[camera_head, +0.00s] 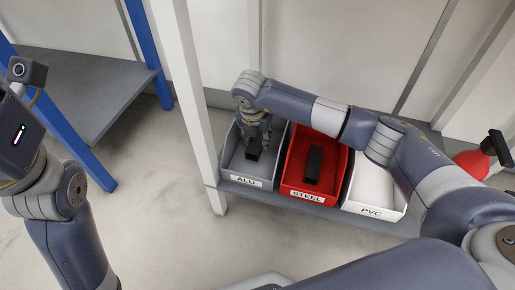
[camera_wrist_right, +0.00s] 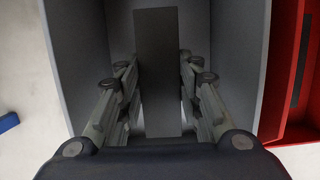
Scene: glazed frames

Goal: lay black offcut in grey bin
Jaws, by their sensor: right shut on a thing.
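My right gripper (camera_head: 256,136) reaches down into the grey bin (camera_head: 248,172), labelled ALU, on the left of the row. It is shut on a black offcut (camera_head: 253,151), whose lower end shows below the fingers. In the right wrist view the black offcut (camera_wrist_right: 158,70) is a long dark bar between the two fingers (camera_wrist_right: 160,95), with the grey bin's walls (camera_wrist_right: 240,60) around it. I cannot tell whether the offcut touches the bin floor. My left arm is at the left edge of the head view; its fingers do not show.
A red bin (camera_head: 300,189) labelled STEEL stands beside the grey bin and holds another black bar (camera_head: 314,162). A white bin (camera_head: 374,192) labelled PVC is right of it. A white post (camera_head: 188,85) rises just left of the grey bin. A blue-legged table (camera_head: 85,85) stands far left.

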